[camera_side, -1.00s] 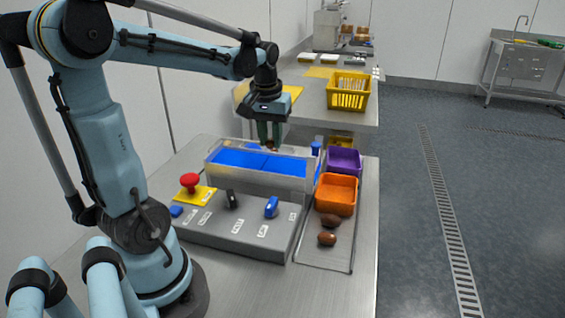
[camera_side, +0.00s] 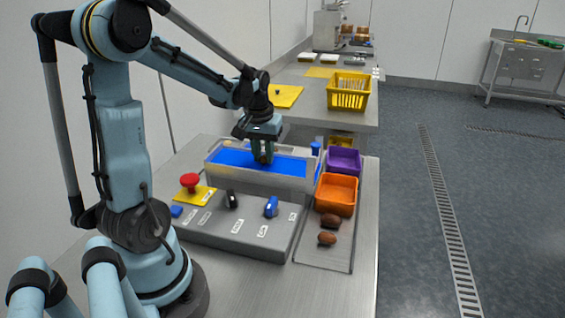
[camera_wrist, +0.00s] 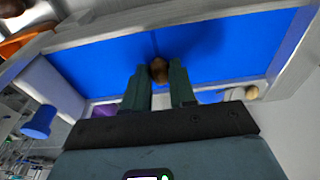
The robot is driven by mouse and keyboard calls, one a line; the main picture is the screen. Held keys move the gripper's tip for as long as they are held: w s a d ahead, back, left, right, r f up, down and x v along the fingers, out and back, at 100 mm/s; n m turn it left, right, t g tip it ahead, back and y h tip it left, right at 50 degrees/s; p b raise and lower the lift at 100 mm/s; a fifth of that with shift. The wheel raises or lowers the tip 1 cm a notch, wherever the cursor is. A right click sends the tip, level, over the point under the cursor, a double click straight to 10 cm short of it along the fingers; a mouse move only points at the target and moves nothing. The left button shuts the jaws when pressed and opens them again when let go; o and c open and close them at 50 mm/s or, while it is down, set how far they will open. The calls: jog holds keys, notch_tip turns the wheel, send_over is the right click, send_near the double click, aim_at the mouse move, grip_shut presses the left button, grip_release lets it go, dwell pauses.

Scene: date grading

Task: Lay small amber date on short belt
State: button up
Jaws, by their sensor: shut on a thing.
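A small amber-brown date (camera_wrist: 158,70) sits between the fingertips of my gripper (camera_wrist: 159,82) in the wrist view. The fingers are shut on it. In the side view my gripper (camera_side: 263,158) points down at the blue belt (camera_side: 230,158), inside its grey frame, and the date is hidden there. The wrist view shows the blue belt (camera_wrist: 100,62) behind the date, with a dark seam line across it near the date. I cannot tell whether the date touches the belt.
Right of the belt stand an orange bin (camera_side: 336,207), a purple bin (camera_side: 344,151) and a yellow bin (camera_side: 341,139). Two brown dates (camera_side: 330,220) lie on a tray in front. A control panel (camera_side: 240,232) with switches and a red button (camera_side: 189,180) stands in front of the belt.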

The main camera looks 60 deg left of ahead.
jog(key=shift+f, duration=0.1)
jog(key=o, duration=0.8)
jog(key=shift+c, duration=0.2)
notch_tip(320, 180, up, 12)
jog(key=s+d, duration=0.1)
jog(key=d+f+m+t, duration=0.3)
jog(key=d+m, duration=0.1)
jog(key=d, duration=0.6)
jog(key=s+d+f+m+t+h, duration=0.1)
jog(key=d+f+m+t, duration=0.2)
jog(key=d, duration=0.8)
jog(key=shift+d+f+m, duration=0.15)
jog(key=shift+f+m, duration=0.4)
jog(key=shift+m, duration=0.45)
